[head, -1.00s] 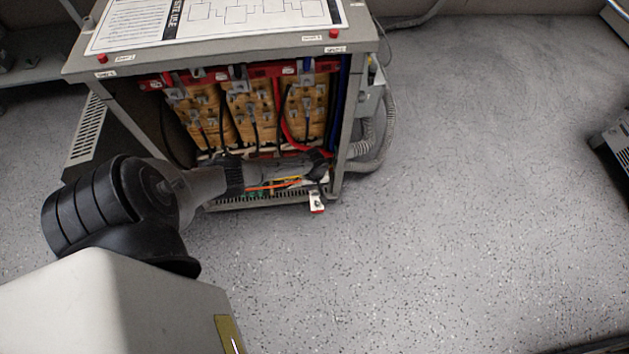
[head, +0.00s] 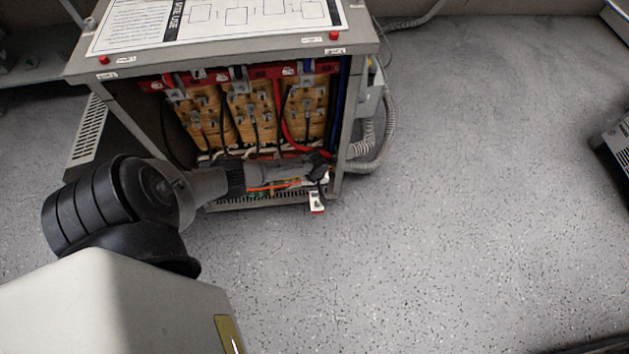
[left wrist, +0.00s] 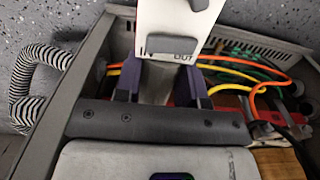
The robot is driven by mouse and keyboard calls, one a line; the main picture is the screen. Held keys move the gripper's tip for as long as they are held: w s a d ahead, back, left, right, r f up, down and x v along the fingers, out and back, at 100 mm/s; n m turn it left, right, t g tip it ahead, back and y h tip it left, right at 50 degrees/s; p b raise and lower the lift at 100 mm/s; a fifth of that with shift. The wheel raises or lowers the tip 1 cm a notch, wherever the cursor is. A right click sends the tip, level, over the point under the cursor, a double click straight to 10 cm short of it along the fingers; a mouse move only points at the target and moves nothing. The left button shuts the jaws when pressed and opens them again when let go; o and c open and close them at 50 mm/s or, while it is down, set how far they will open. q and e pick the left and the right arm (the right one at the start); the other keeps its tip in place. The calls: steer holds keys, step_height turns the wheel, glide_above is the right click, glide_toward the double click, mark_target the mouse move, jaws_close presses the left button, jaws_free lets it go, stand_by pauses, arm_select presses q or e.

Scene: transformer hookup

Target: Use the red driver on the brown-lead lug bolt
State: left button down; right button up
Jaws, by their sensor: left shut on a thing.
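My left gripper (head: 318,166) reaches across the open front of the transformer cabinet, near its lower right corner. My right gripper is not in view.
The grey transformer cabinet (head: 230,60) has tan coils (head: 255,105) behind red bars. Orange, yellow and green wires (left wrist: 245,70) run low inside. A ribbed conduit (head: 375,150) stands at its right side.

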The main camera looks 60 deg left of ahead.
mark_target(316, 195)
arm_select(q)
steer(key=shift+d+r, duration=0.15)
steer(key=shift+s+d+p, duration=0.1)
steer(key=shift+d+p, duration=0.35)
steer(key=shift+p, duration=0.2)
steer(key=shift+s+d+p, duration=0.3)
steer(key=shift+d+p, duration=0.25)
steer(key=shift+d, duration=0.25)
steer(key=shift+s+d+p, duration=0.25)
steer(key=shift+d+p, duration=0.2)
steer(key=shift+d, duration=0.2)
